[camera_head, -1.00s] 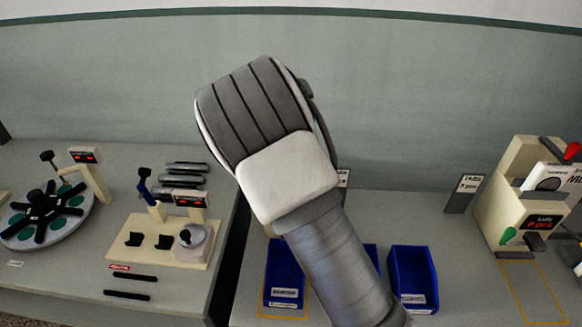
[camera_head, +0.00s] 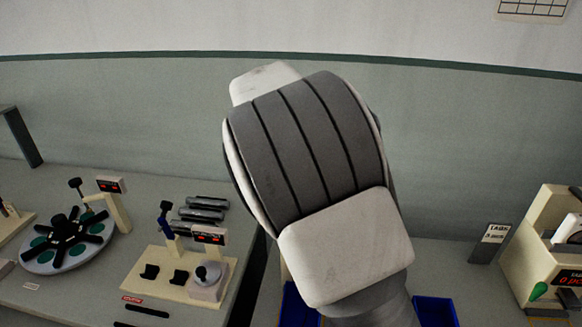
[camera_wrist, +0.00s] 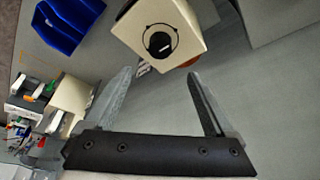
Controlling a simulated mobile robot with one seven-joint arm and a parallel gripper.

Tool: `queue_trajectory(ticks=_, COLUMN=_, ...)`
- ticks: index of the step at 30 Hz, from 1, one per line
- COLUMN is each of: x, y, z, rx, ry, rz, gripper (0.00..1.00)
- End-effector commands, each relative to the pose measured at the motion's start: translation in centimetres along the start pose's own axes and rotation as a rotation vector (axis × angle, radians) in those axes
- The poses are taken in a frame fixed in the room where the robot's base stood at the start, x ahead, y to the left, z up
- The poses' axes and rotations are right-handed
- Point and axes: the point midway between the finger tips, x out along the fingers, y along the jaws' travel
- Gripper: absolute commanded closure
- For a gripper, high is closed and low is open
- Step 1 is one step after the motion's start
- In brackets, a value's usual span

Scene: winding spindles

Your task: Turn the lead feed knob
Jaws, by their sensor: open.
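A black round knob (camera_wrist: 159,43) with a pale mark sits inside a ring on the face of a cream box (camera_wrist: 185,22), at the top middle of the wrist view. It looks like the lead feed knob, though I read no label on it. My gripper (camera_wrist: 161,73) is open and empty. Its two grey fingers point toward the box, with the knob beyond the tips and apart from them. In the head view, a cream machine (camera_head: 540,258) with a red-digit display and a green part stands at the right edge; its knob does not show there. My gripper is hidden there behind my arm.
A winding station (camera_head: 180,275) and a round turntable (camera_head: 68,243) occupy the left table.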

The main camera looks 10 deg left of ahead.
Motion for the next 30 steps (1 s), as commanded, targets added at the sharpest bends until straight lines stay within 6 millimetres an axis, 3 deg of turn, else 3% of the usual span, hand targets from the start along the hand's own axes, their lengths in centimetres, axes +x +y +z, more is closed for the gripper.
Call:
queue_trajectory(ticks=3, x=-2.1, y=-0.1, z=0.1, rx=-0.001, ry=-0.001, rz=-0.003, gripper=0.11)
queue_trajectory(ticks=7, x=-3.4, y=0.0, z=0.0, rx=-0.001, ry=-0.001, rz=-0.001, gripper=0.11)
queue_trajectory(ticks=21, x=-3.8, y=0.3, z=-0.2, rx=-0.002, ry=-0.007, rz=-0.001, gripper=0.11)
queue_trajectory(ticks=26, x=-4.2, y=3.1, z=-2.1, rx=-0.025, ry=-0.063, rz=-0.019, gripper=0.11)
queue_trajectory(ticks=30, x=-4.9, y=7.7, z=-4.1, rx=-0.085, ry=-0.137, rz=-0.067, gripper=0.11)
